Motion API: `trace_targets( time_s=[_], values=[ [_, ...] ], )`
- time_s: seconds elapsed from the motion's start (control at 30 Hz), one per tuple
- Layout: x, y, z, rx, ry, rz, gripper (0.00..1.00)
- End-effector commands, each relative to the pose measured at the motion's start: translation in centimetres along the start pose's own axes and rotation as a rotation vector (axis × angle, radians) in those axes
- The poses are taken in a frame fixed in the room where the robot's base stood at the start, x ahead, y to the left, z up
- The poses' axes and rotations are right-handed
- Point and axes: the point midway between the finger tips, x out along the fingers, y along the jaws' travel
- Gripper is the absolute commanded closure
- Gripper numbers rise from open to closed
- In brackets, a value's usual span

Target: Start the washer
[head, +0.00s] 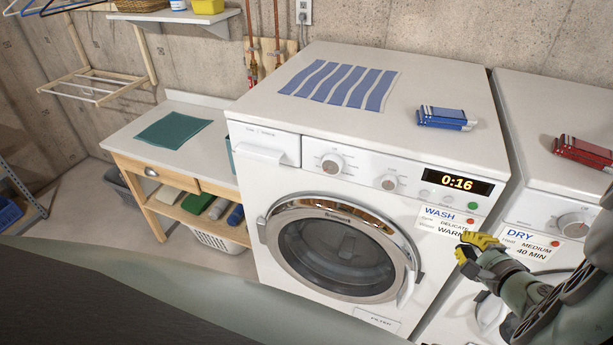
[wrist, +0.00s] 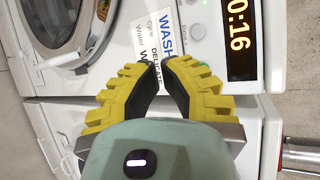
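The washer (head: 300,171) is a white front-loader with its round glass door (head: 335,257) shut. Its display (head: 458,183) reads 0:16, and the display also shows in the wrist view (wrist: 238,40). Below the display are two pale buttons and a green button (head: 472,205) at the right end. A card (head: 437,222) on the front reads WASH, delicate, warm. My gripper (head: 465,245) has yellow fingers and is in front of the card's lower right, below the green button. In the wrist view the fingertips (wrist: 160,64) nearly meet, with nothing between them.
The dryer (head: 552,112) stands to the right with a DRY card (head: 530,244). A striped cloth (head: 340,84) and blue packs (head: 445,117) lie on the washer top. A wooden bench (head: 180,150) with a green cloth stands to the left.

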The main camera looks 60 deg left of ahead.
Motion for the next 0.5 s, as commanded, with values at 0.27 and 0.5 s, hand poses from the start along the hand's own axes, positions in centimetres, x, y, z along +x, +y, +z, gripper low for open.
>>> trace_targets(
  time_s=[0.27, 0.5],
  values=[
    [3.3, -1.6, -1.4, -0.002, -0.007, 0.002, 1.00],
    [4.8, -2.4, -2.5, -0.001, -0.002, 0.002, 1.00]
  ],
)
